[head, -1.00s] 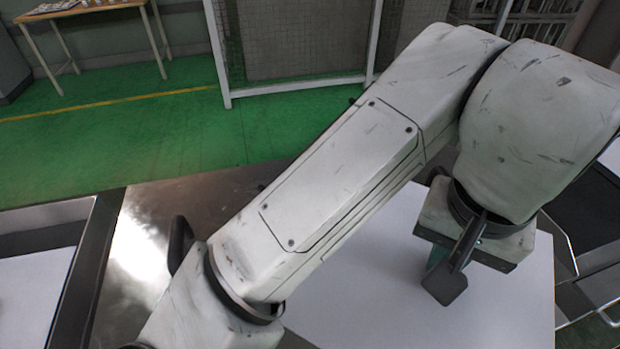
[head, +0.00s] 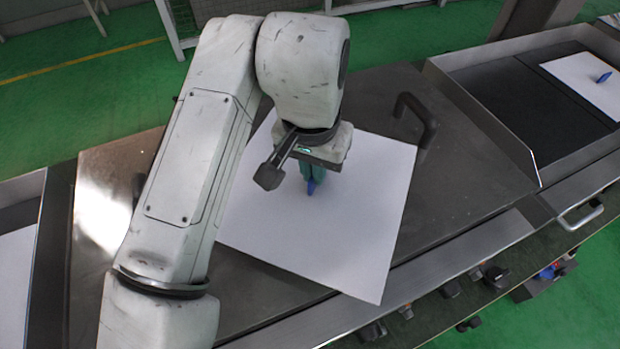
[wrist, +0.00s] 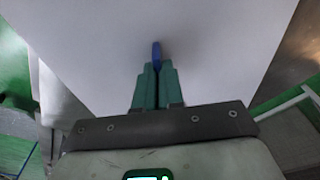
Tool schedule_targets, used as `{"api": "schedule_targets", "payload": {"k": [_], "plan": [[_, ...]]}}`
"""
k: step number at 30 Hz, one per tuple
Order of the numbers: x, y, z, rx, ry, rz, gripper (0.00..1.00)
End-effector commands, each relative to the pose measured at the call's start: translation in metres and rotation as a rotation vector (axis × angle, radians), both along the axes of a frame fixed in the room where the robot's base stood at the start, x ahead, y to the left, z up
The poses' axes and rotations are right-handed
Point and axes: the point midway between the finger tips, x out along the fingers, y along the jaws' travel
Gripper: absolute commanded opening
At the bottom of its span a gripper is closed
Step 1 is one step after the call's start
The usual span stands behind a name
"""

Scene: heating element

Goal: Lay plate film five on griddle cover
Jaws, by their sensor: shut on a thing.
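A white sheet of plate film (head: 345,225) with a small blue handle (head: 311,187) is at the middle of the head view, over the dark metal griddle cover (head: 470,165). It is turned at an angle to the cover's edges; I cannot tell whether it touches the cover. My gripper (head: 312,178) points down at the sheet and is shut on the blue handle. In the wrist view the green fingers (wrist: 158,75) are closed around the handle (wrist: 156,52), with the white sheet (wrist: 105,35) spread beyond. My arm hides the sheet's left part.
The cover has a dark handle (head: 425,125) at its upper right. A further white sheet (head: 15,285) lies at the far left. Knobs line the front edge.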

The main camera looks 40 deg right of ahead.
Motion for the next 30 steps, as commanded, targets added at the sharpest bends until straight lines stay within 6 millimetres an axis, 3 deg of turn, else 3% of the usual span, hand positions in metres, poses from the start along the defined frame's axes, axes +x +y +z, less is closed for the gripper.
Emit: {"api": "schedule_targets", "payload": {"k": [10, 22, 23, 30], "plan": [[0.007, 0.004, -0.038, 0.001, 0.001, 0.003, 0.0], [0.007, 0.003, -0.044, 0.001, 0.001, 0.002, 0.0], [0.007, 0.003, -0.044, 0.001, 0.001, 0.002, 0.09], [0.007, 0.004, -0.043, 0.001, 0.001, 0.002, 0.32]]}}
